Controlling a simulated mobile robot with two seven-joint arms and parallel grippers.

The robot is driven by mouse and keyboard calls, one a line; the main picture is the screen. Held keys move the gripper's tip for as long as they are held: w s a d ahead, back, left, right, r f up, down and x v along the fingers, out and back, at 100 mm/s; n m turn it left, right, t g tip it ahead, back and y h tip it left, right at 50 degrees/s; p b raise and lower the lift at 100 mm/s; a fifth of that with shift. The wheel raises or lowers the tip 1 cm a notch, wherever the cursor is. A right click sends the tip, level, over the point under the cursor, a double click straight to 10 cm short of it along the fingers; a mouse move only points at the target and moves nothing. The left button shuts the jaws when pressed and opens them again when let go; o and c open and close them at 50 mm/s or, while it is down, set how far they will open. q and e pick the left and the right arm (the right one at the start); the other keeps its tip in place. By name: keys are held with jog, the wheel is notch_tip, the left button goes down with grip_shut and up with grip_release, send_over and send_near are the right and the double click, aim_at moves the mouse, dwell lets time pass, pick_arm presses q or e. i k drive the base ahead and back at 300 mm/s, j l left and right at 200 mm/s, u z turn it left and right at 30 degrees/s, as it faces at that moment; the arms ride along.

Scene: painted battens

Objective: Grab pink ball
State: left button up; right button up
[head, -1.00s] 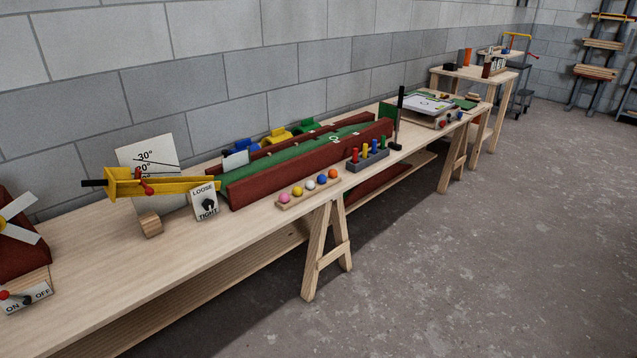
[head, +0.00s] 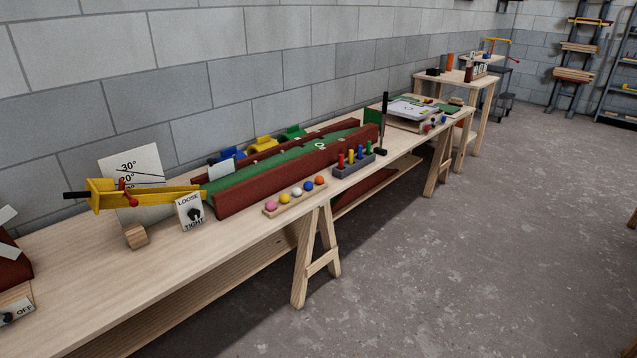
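The pink ball (head: 271,206) sits at the left end of a small wooden ball rack (head: 296,200) near the front edge of the long workbench. Beside it in the same row are a yellow ball (head: 285,198), a white ball (head: 297,192), a blue ball (head: 309,187) and an orange ball (head: 320,181). Neither of my grippers shows in the head view.
The long workbench (head: 95,285) stands along a grey block wall. A green lane with dark red walls (head: 290,172) lies behind the rack. A LOOSE/TIGHT dial (head: 190,213) is to its left, a peg block (head: 353,165) to its right. Concrete floor (head: 450,270) in front is clear.

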aim_at(271, 205)
jog(key=u, duration=0.4)
jog(key=i+l+u, duration=0.1)
jog(key=u, duration=0.3)
jog(key=l+u, duration=0.1)
jog(key=u, duration=0.35)
jog(key=l+u, duration=0.1)
jog(key=u, duration=0.3)
jog(key=l+u, duration=0.75)
jog(key=l, duration=0.15)
jog(key=l+u, duration=0.25)
jog(key=l, duration=0.2)
jog(key=k+l+u, duration=0.2)
jog(key=l, duration=0.25)
jog(key=k+l, duration=0.1)
jog(key=l, duration=0.3)
jog(key=k+l, duration=0.1)
jog(key=l, duration=0.25)
jog(key=l+u, duration=0.1)
jog(key=l, duration=0.3)
jog(key=k+l, duration=0.15)
jog(key=l, duration=0.2)
jog(key=k+l, duration=0.1)
jog(key=l, duration=0.3)
jog(key=k+l+u, duration=0.1)
jog(key=l, duration=0.25)
